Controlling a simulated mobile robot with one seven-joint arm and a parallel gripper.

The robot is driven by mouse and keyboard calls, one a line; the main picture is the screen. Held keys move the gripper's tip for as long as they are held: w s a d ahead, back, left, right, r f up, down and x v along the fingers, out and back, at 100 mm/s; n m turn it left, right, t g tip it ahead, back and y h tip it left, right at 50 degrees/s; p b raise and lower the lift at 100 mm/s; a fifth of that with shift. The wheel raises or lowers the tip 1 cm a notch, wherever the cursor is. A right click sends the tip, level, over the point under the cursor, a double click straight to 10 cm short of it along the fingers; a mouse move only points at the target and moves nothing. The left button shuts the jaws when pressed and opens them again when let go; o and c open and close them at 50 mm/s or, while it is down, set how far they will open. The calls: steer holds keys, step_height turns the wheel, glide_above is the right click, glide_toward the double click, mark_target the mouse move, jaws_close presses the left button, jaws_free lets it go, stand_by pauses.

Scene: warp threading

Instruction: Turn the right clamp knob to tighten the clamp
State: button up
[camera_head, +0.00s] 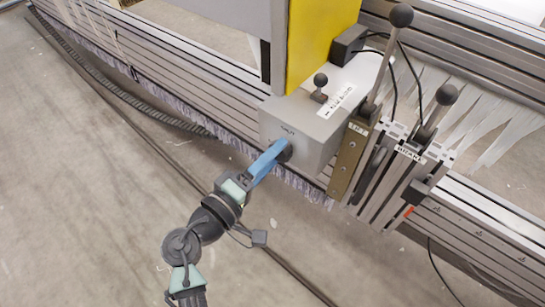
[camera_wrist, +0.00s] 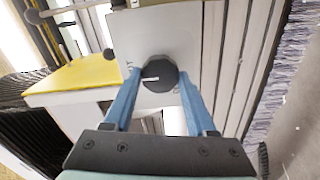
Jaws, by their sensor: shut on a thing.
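The clamp knob (camera_wrist: 158,74) is a round black knob with a white pointer line, on the face of a grey clamp box (camera_head: 300,128). In the wrist view the line points left. In the head view the knob (camera_head: 285,150) is partly hidden by my blue fingers. My gripper (camera_wrist: 157,84) has one blue finger on each side of the knob, and the fingers are shut on its sides. In the head view my gripper (camera_head: 280,152) reaches the box's front face from the lower left. Printed marks near the knob are partly covered by the fingers.
A small ball-topped lever (camera_head: 320,82) stands on the box. Two tall black-knobbed levers (camera_head: 402,16) (camera_head: 446,95) stand to the right, beside a brass-coloured block (camera_head: 348,158). A yellow panel (camera_head: 318,40) rises behind. Metal rails (camera_head: 170,80) run past the box; the floor in front is open.

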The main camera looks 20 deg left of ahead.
stand_by(0.4)
steer(key=o, duration=1.4)
steer(key=p+v, duration=0.4)
steer(key=v, duration=0.9)
steer(key=shift+p, duration=0.3)
